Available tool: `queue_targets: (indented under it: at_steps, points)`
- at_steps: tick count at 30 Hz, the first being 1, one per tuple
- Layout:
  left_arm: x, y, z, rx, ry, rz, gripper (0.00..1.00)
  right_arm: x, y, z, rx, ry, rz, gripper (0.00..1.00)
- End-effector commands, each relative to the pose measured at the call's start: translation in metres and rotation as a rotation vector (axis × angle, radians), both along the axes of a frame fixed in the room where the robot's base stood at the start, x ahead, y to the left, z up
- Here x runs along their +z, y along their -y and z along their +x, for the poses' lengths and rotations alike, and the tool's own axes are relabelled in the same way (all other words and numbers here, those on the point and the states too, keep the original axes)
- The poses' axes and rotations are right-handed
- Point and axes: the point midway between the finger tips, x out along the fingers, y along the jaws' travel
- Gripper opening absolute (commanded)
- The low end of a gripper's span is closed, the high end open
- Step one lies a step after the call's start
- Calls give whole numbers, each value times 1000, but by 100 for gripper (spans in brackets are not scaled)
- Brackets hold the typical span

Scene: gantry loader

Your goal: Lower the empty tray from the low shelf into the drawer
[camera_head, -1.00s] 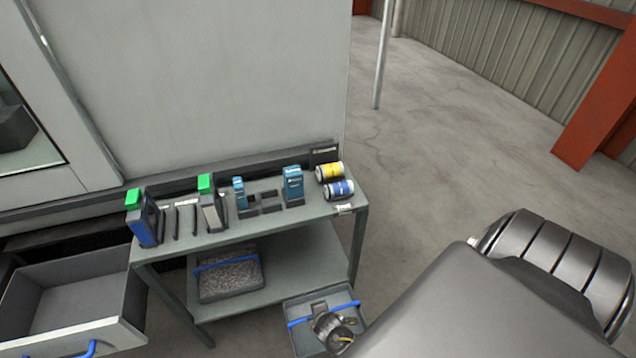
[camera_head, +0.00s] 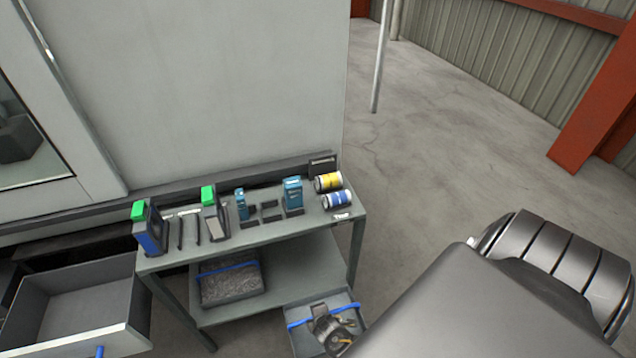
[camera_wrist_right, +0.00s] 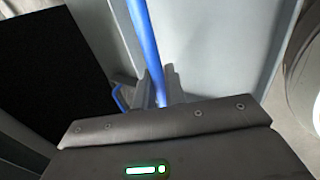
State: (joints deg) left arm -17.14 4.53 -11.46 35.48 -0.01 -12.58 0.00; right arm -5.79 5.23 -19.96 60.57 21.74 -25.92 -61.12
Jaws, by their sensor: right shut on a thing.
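The empty tray (camera_head: 296,342) is a grey box with a blue bar handle, seen at the bottom middle of the head view, in front of the shelf's right end. My right gripper (camera_head: 328,318) is shut on the blue handle. In the right wrist view the handle (camera_wrist_right: 146,40) runs between the fingers (camera_wrist_right: 158,88), above the pale tray floor (camera_wrist_right: 215,50). The tray appears clear of the low shelf (camera_head: 290,270); what is beneath it is hidden. The drawer (camera_head: 75,308) stands open and empty at the lower left. My left gripper is out of view.
A second tray (camera_head: 229,285) with grey contents and a blue handle sits on the low shelf. The bench top (camera_head: 250,240) above holds green-topped devices, blue tools and two cans (camera_head: 330,190). A bench leg (camera_head: 180,310) stands between shelf and drawer.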

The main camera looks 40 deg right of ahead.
Motion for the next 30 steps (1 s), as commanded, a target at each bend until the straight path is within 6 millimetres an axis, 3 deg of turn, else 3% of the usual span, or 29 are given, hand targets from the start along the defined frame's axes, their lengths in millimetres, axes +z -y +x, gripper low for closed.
queue_targets:
  at_steps: [15, 26, 30]
  points:
    - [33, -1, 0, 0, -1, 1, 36, 32, 0, 1, 1, 2, -1, 0]
    - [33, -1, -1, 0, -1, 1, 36, 32, -1, 2, 4, 2, 0, 0]
    - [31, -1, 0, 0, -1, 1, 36, 36, -13, 18, 59, 6, -1, 0]
